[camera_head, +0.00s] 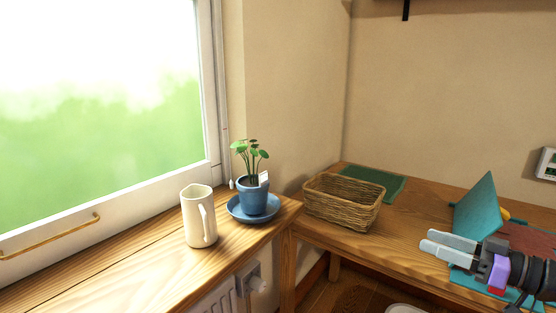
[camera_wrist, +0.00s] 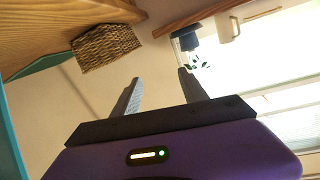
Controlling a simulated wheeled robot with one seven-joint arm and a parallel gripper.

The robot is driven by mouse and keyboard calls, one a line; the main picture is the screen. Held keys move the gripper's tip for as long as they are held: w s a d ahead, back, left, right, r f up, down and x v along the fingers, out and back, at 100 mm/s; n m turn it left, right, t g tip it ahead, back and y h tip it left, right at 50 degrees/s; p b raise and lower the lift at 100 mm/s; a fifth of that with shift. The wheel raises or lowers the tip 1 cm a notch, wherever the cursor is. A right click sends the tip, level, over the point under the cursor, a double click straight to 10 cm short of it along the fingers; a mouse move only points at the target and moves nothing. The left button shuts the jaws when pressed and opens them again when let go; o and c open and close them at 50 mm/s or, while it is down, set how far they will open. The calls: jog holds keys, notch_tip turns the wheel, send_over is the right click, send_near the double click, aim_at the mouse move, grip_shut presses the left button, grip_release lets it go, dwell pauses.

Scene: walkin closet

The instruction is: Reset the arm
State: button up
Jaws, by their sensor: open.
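My gripper (camera_head: 428,241) is at the right of the head view, above the front part of the wooden table, pointing left. Its two grey fingers are apart with nothing between them. In the wrist view, my gripper (camera_wrist: 159,76) also shows spread and empty. The arm behind it runs out of the head view at the right edge.
A wicker basket (camera_head: 341,203) and a green mat (camera_head: 374,183) are on the table (camera_head: 400,232). A teal upright panel (camera_head: 475,205) stands close behind my gripper. A cream pitcher (camera_head: 198,218) and a potted plant (camera_head: 252,193) on a blue saucer (camera_head: 236,212) stand on the windowsill.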

jog(key=s+a+f+m+h+b, duration=0.1)
jog(key=s+a+f+m+h, duration=0.15)
jog(key=f, duration=0.65)
jog(key=s+a+f+m+h+b, duration=0.1)
jog(key=s+f+m+h, duration=0.15)
jog(key=f, duration=0.65)
jog(key=s+a+f+m+h+b, duration=0.1)
jog(key=s+a+f+m+h, duration=0.15)
jog(key=f, duration=0.65)
jog(key=s+a+f+m+h+b, duration=0.1)
jog(key=s+f+h, duration=0.1)
jog(key=s+f, duration=0.55)
jog(key=s+a+f+m+h+b, duration=0.1)
jog(key=s+a+f+h, duration=0.2)
jog(key=s, duration=0.8)
jog(key=s+a+r+n+t+b, duration=0.1)
jog(key=s+r, duration=0.3)
jog(key=s, duration=0.3)
jog(key=s+a+r+t+b, duration=0.1)
jog(key=s+a+r+b, duration=0.1)
jog(key=s+r, duration=0.35)
jog(key=s+a+r+n+t+b, duration=0.1)
jog(key=s+r, duration=0.2)
jog(key=s, duration=0.6)
notch_tip(320, 180, up, 20)
jog(key=p, duration=1.9)
jog(key=shift+w, duration=0.15)
jog(key=shift+f, duration=0.1)
jog(key=shift+c, duration=0.4)
